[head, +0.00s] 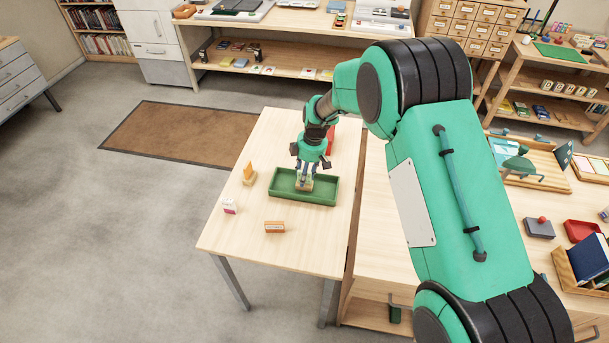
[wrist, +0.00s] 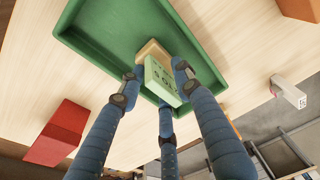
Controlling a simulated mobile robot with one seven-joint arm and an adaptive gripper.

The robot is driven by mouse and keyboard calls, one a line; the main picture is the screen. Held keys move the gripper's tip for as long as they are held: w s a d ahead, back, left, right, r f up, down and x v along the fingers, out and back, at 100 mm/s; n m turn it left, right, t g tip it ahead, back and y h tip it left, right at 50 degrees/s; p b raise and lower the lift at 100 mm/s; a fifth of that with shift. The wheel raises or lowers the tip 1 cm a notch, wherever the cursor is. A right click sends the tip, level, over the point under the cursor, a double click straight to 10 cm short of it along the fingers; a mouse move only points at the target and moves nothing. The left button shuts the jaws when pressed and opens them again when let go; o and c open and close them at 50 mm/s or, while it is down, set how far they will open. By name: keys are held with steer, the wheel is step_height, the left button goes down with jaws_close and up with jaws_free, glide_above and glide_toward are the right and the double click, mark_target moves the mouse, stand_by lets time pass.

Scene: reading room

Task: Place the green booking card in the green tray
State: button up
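The green tray (head: 334,194) sits on the light wooden table, and its floor and walls fill the top of the wrist view (wrist: 100,30). The green booking card (wrist: 160,80) is pale green with dark print and stands in a wooden base (wrist: 152,48). My gripper (head: 304,176) points down over the tray's middle. In the wrist view its blue fingers (wrist: 158,84) close around the card from several sides. The card is within the tray's outline; whether its base touches the tray floor is hard to tell.
On the table stand an orange-yellow card (head: 248,175), a white and pink card (head: 230,206) and an orange block (head: 274,228), left of and in front of the tray. A red thing (head: 331,140) lies behind it. The table's front is mostly clear.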

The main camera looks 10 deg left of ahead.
steer(key=shift+r, duration=0.15)
steer(key=r, duration=0.3)
steer(key=d+r+p, duration=0.1)
steer(key=r, duration=0.3)
steer(key=r+p, duration=0.1)
steer(key=r, duration=0.3)
steer(key=shift+d+r, duration=0.15)
steer(key=shift+d, duration=0.2)
steer(key=shift+r, duration=0.3)
steer(key=shift+d+r, duration=0.1)
stand_by(0.3)
